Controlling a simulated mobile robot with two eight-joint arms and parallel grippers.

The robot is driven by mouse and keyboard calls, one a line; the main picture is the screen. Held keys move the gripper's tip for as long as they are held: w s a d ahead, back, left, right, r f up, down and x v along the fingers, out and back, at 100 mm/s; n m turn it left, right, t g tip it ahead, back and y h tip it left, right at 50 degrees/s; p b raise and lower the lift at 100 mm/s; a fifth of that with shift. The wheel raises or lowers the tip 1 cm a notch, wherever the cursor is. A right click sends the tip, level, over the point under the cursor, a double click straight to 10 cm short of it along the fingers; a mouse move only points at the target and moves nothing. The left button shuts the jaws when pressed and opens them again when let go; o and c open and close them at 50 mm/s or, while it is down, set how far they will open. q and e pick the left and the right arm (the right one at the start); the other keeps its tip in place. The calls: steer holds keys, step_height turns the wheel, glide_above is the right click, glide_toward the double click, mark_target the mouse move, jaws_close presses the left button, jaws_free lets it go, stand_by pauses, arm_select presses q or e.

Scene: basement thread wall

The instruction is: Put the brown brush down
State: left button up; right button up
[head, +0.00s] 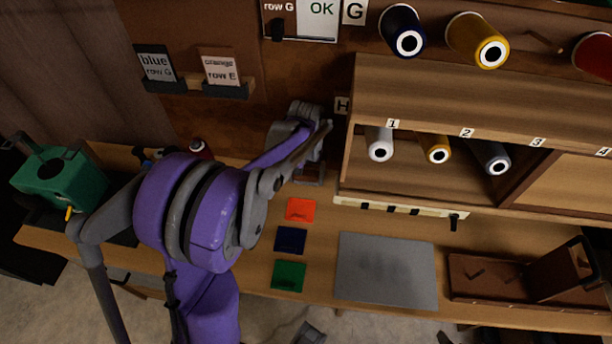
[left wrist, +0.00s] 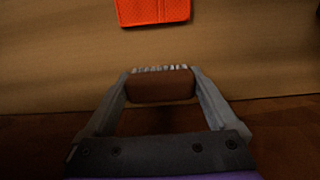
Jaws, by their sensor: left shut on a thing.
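My left gripper (left wrist: 161,86) is shut on the brown brush (left wrist: 160,84), a reddish-brown block with pale bristles along its far edge. In the left wrist view the brush sits crosswise between the two grey fingers. In the head view the left arm reaches over the bench to just left of the shelf unit, and its wrist largely hides the fingers and brush. The bench top (head: 375,223) lies below. I cannot tell whether the brush touches it. My right gripper is not in view.
An orange swatch (head: 300,209) lies near the held brush, with blue (head: 290,240) and green (head: 288,275) ones in front. A grey mat (head: 386,270) lies to the right, then a brown wooden tray (head: 500,290). The shelf unit (head: 440,85) holds thread spools.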

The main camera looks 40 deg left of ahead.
mark_target(306, 173)
arm_select(q)
steer(key=shift+s+d+f, duration=0.2)
steer(key=shift+f, duration=0.25)
steer(key=o, duration=1.4)
steer(key=shift+r+p, duration=0.3)
steer(key=shift+r, duration=0.2)
step_height(306, 173, up, 12)
steer(key=p, duration=0.1)
steer(key=shift+w+a, duration=0.2)
